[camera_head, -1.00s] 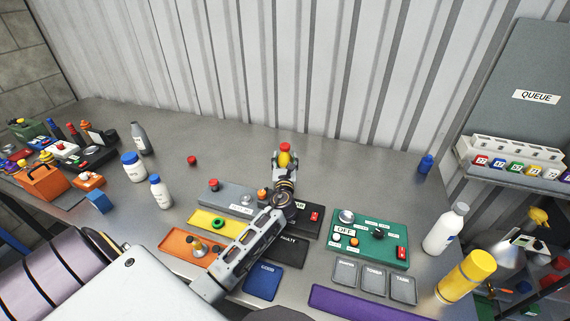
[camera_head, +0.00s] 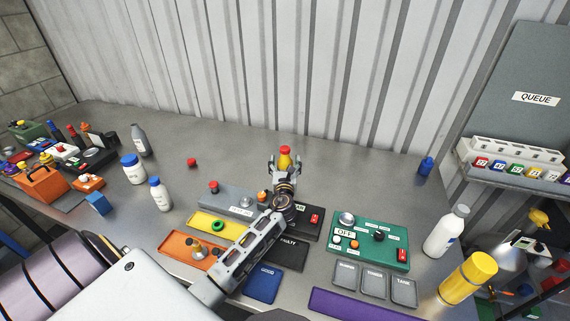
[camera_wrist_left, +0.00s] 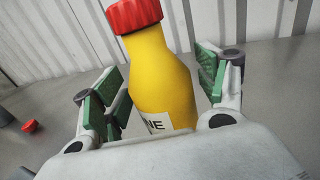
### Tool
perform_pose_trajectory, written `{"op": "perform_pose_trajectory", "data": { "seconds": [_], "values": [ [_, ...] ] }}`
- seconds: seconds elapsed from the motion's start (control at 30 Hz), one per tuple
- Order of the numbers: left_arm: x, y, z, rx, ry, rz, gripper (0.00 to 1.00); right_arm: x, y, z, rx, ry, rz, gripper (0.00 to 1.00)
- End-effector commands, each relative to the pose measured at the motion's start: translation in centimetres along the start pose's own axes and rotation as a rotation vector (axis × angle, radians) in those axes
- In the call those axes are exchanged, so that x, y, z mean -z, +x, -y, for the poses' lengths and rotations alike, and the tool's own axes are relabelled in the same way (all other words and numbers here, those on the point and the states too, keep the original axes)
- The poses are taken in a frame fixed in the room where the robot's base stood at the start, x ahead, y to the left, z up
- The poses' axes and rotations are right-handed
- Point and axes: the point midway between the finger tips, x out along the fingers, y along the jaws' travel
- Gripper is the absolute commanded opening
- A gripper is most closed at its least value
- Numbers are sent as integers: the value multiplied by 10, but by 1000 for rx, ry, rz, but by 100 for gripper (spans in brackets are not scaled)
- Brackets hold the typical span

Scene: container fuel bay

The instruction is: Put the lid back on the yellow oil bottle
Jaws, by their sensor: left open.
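The yellow bottle (camera_head: 285,161) stands upright near the back of the bench, with a red lid (camera_head: 285,149) on its mouth. In the left wrist view, the bottle (camera_wrist_left: 163,85) shows a white label ending in "NE", and its red lid (camera_wrist_left: 135,15) sits on top. My left gripper (camera_head: 285,164) is open, with its green-padded fingers on either side of the bottle. The wrist view shows gaps between the pads (camera_wrist_left: 160,88) and the bottle. A second red lid (camera_head: 192,162) lies loose on the bench to the left, also in the wrist view (camera_wrist_left: 31,126). My right gripper is out of view.
White bottles (camera_head: 160,194) and a grey bottle (camera_head: 140,140) stand at left. A grey panel (camera_head: 232,198) and a green panel (camera_head: 368,241) lie in front. A white bottle (camera_head: 446,231) and a yellow canister (camera_head: 467,278) stand at right. The bench between bottle and loose lid is clear.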

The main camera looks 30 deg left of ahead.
Motion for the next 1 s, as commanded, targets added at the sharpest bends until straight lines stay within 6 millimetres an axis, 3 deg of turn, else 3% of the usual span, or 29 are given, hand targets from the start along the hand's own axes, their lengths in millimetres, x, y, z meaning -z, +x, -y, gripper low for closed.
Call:
{"op": "perform_pose_trajectory", "data": {
  "seconds": [0.37, 1.0],
  "values": [
    [-2, -8, 0, 1, 1, 0, 73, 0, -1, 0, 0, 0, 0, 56],
    [-2, -69, 0, 0, 0, 0, 73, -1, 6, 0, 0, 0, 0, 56]
  ]
}}
